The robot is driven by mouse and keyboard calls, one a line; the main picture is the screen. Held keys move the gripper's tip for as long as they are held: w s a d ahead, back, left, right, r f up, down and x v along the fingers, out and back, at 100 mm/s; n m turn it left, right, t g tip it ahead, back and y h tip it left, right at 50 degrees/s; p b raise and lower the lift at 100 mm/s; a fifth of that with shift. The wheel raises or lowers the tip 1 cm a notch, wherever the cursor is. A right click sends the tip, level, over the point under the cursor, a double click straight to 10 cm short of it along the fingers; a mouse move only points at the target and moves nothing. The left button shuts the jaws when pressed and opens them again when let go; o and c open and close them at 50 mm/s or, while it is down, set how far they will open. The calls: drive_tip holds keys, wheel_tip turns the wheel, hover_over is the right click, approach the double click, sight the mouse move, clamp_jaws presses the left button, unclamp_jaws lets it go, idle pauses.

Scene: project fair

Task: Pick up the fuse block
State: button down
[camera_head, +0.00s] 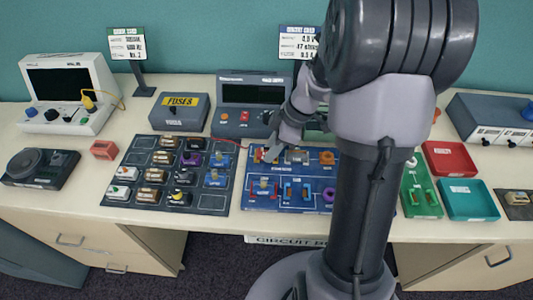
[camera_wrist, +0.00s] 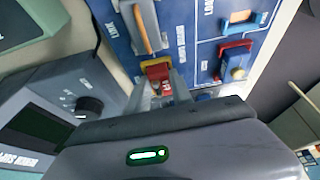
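A small red and yellow block, which I take for the fuse block (camera_wrist: 157,70), sits at the edge of the blue circuit board (camera_wrist: 190,22) in the wrist view. In the head view a small red piece, likely the same block (camera_head: 257,156), shows at the board's upper left. My gripper (camera_wrist: 160,88) reaches down to it, with a finger on either side of the block. The fingers look very close to its sides; whether they press on it is not clear. In the head view my gripper (camera_head: 271,148) is over the board's upper left, and my arm covers the board's right end.
A dark tray of several parts (camera_head: 221,182) lies left of the board. The power supply (camera_head: 251,107) stands close behind it, near my gripper. A FUSES box (camera_head: 180,112) is at the back left. Red (camera_head: 450,158) and teal (camera_head: 468,200) bins stand at the right.

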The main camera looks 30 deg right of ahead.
sight(264, 151)
drive_tip(key=shift+r+p, duration=0.35)
drive_tip(key=shift+r, duration=0.25)
wheel_tip(264, 151, up, 3)
drive_tip(key=shift+f+p, duration=0.15)
drive_tip(key=shift+p, duration=0.6)
drive_tip(key=s+d, duration=0.1)
drive_tip(key=s, duration=0.4)
drive_tip(key=s+d+r+p, duration=0.1)
drive_tip(key=s, duration=0.4)
drive_tip(key=s+d+p, duration=0.1)
drive_tip(key=s, duration=0.4)
drive_tip(key=shift+s+r, duration=0.15)
drive_tip(key=shift+s+r+p, duration=0.25)
drive_tip(key=shift+r+p, duration=0.1)
drive_tip(key=shift+p, duration=0.25)
drive_tip(key=shift+r+p, duration=0.75)
drive_tip(key=shift+r, duration=0.35)
